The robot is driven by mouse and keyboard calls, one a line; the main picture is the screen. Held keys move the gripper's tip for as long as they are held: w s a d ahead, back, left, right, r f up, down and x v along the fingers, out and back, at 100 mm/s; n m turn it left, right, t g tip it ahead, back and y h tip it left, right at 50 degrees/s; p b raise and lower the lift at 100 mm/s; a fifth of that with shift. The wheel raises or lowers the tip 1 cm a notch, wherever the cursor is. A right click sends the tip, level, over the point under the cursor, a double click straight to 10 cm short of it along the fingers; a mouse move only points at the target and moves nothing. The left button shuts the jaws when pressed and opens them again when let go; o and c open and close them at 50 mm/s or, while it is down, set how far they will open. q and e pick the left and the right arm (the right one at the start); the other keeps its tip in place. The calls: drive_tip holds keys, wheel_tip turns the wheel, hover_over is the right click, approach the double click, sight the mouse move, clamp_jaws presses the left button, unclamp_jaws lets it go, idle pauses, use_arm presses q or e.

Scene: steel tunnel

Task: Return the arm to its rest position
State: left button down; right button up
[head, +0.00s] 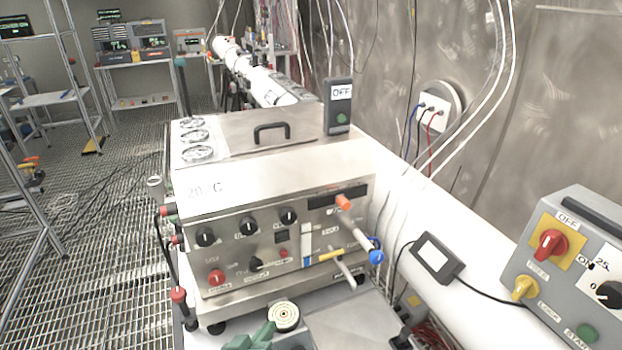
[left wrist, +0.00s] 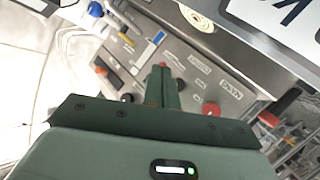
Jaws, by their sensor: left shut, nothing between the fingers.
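My left gripper (head: 262,336) shows as green parts at the bottom edge of the head view, in front of the steel instrument box (head: 225,278). In the left wrist view, its green fingers (left wrist: 161,88) are together and empty, pointing toward the box's front panel (left wrist: 205,75). No gap shows between the fingers. I cannot tell whether the fingertips touch the panel. Most of the left arm is out of frame. My right gripper is in neither view.
The box's front carries several knobs, an orange-tipped lever (head: 343,202) and a blue-tipped lever (head: 376,256) that stick out. A grey control box (head: 560,262) stands at the right, and a small black-framed display (head: 436,257) beside it. The grating floor (head: 100,215) at left is largely open.

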use_arm(q)
drive_tip(key=s+a+r+m+g+y, duration=0.3)
drive_tip(key=s+a+m+y, duration=0.15)
drive_tip(key=s+a, duration=0.6)
drive_tip(key=s+a+r+m+g+y, duration=0.3)
drive_tip(key=s+a+m+g+y, duration=0.15)
drive_tip(key=s+a, duration=0.55)
drive_tip(key=s+d+f+g+h+b, duration=0.1)
drive_tip(key=d+f+b, duration=0.1)
drive_tip(key=f, duration=1.3)
drive_tip(key=d+f+g+h+b, duration=0.1)
drive_tip(key=d+f+b, duration=0.15)
drive_tip(key=f, duration=1.25)
drive_tip(key=s+f+n+g+h+b, duration=0.2)
drive_tip(key=s+f+b, duration=0.3)
drive_tip(key=s+f, duration=1.6)
drive_tip(key=shift+f+n+g, duration=0.65)
drive_tip(key=shift+f+n, duration=0.1)
drive_tip(key=shift+n, duration=0.15)
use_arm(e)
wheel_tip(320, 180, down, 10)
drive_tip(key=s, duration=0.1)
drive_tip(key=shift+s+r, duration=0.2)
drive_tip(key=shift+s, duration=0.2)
